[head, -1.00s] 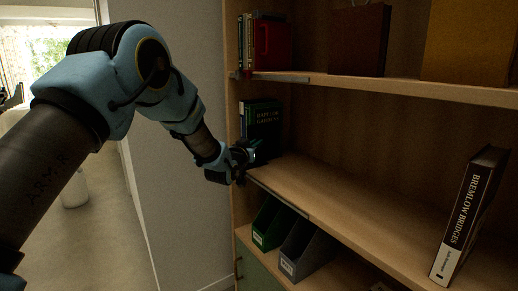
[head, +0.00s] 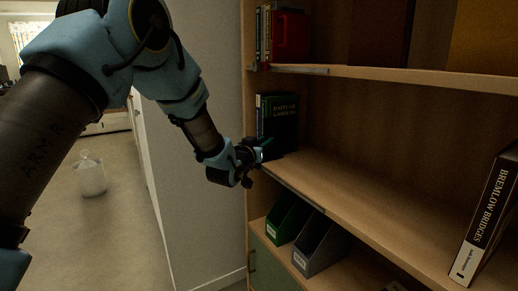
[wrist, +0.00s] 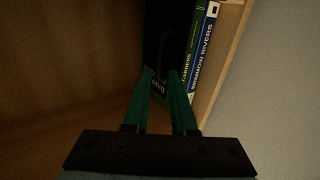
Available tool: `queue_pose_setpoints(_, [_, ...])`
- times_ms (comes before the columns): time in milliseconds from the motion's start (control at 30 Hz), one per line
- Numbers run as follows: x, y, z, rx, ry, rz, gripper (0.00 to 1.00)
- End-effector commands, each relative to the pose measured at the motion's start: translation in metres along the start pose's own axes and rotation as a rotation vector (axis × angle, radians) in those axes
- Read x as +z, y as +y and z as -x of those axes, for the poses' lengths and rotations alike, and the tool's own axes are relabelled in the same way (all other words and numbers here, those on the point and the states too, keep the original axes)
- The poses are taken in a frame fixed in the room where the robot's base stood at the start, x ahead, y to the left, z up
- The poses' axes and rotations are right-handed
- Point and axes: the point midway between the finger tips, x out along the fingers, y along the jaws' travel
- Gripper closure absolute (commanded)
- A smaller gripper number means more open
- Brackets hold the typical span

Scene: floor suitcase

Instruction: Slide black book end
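The black book end is hard to separate from the dark book beside it. In the wrist view a dark upright panel (wrist: 165,35), probably the book end, stands just beyond my fingertips. My gripper (wrist: 161,72) has two green fingers with a gap between them, and small lettering shows in the gap. In the head view my gripper (head: 258,153) is at the left end of the middle shelf, low in front of the books. A dark green book (head: 283,118) lettered in gold stands behind it. I cannot tell whether the fingers touch anything.
The middle shelf (head: 350,190) is bare between the left books and a leaning black-and-white book (head: 487,215) at right. Green (head: 288,222) and grey (head: 318,248) file holders stand below. A wall (head: 200,215) borders the bookcase at left.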

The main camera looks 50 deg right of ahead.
Motion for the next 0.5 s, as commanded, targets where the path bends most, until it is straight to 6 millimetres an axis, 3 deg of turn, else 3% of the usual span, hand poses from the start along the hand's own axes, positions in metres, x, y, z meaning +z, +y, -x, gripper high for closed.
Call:
queue_pose_setpoints(200, [0.001,-0.001,0.037,0.000,0.000,0.001,0.76])
queue_pose_setpoints(500, [0.000,0.000,0.050,0.001,0.001,0.001,0.76])
